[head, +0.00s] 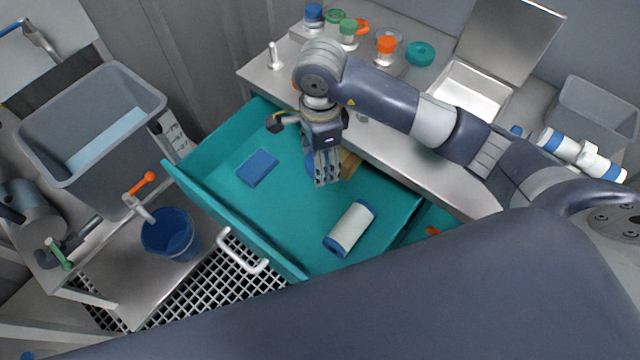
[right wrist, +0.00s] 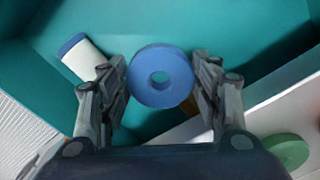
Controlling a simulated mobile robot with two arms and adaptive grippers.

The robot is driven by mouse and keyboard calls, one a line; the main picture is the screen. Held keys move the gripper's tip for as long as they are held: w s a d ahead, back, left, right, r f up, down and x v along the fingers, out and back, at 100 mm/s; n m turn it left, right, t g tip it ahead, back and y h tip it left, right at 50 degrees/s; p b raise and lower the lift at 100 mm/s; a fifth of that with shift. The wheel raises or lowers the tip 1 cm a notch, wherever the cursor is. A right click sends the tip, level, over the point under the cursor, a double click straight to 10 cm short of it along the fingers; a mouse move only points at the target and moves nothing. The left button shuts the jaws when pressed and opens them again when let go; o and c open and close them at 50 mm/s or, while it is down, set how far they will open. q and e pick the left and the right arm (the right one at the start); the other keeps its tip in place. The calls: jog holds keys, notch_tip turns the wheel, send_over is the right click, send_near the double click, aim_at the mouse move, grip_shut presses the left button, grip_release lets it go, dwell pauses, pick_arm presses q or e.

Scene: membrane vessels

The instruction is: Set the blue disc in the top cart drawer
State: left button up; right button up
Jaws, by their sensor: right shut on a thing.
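The blue disc (right wrist: 161,77), a thick ring with a centre hole, is held between the fingers of my right gripper (right wrist: 160,88). In the head view my right gripper (head: 324,178) points down over the open teal drawer (head: 285,215) of the cart, and only a sliver of the disc (head: 309,164) shows beside the fingers. Whether the disc touches the drawer floor I cannot tell. The drawer holds a blue flat block (head: 257,168), a white cylinder with blue ends (head: 350,229) and a brown object partly hidden behind the gripper. My left gripper is not in view.
The steel cart top (head: 262,80) behind the drawer carries capped jars, rings and an open metal box (head: 470,92). A grey bin (head: 90,125) and a blue bucket (head: 170,233) stand left. Bare drawer floor lies between the block and cylinder.

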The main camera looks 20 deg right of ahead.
aim_at(320, 193)
notch_tip(320, 193, down, 11)
jog(key=shift+f, duration=0.4)
jog(key=o, duration=1.1)
jog(key=shift+r, duration=0.15)
notch_tip(320, 193, up, 12)
jog(key=shift+r+b, duration=0.1)
jog(key=shift+b, duration=0.2)
